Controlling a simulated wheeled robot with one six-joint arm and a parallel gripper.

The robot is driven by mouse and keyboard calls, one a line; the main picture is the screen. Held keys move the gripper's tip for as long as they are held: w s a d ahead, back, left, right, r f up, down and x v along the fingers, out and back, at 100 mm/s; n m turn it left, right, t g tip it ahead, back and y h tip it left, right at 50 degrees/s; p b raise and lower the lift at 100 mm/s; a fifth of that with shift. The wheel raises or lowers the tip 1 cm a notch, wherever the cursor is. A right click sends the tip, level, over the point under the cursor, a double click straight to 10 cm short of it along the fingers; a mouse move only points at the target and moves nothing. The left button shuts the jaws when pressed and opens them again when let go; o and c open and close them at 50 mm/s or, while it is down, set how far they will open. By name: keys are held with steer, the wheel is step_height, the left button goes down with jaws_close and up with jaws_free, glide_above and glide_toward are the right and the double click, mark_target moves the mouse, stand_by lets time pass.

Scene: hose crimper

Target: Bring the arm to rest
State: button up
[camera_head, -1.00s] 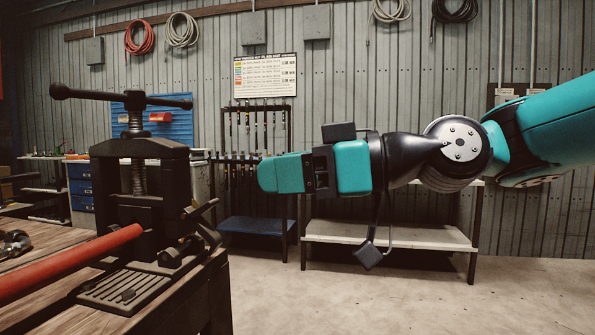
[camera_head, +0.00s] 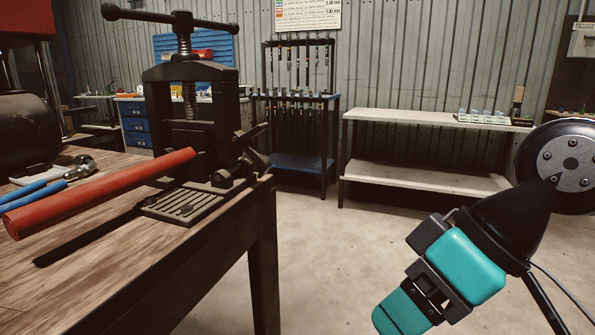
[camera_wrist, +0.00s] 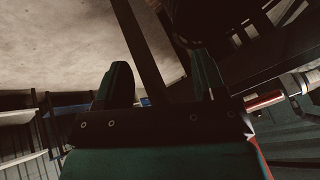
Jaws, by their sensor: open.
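My gripper (camera_head: 400,318) hangs at the lower right of the head view, pointing down and to the left, over the floor and to the right of the workbench. It is empty, with nothing held in it. In the wrist view its two dark teal fingers (camera_wrist: 160,85) stand apart, with a dark bar and pale floor showing between them. The black hose crimper (camera_head: 190,110), with its screw and T-handle, stands upright on the bench, clear of my gripper. A red bar (camera_head: 100,195) slants from the crimper toward the near left.
The wooden workbench (camera_head: 75,270) fills the left. Blue-handled pliers (camera_head: 45,188) lie on it. A pale two-level shelf (camera_head: 420,178) and a rack with a blue base (camera_head: 300,175) stand along the back wall. The floor (camera_head: 330,240) between is clear.

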steer(key=s+d+f+m+g+h+p, duration=0.1)
steer(key=s+d+f+h+p, duration=0.1)
steer(key=s+d, duration=0.2)
step_height(320, 180, up, 23)
steer(key=p, duration=2.2)
steer(key=shift+a, duration=0.2)
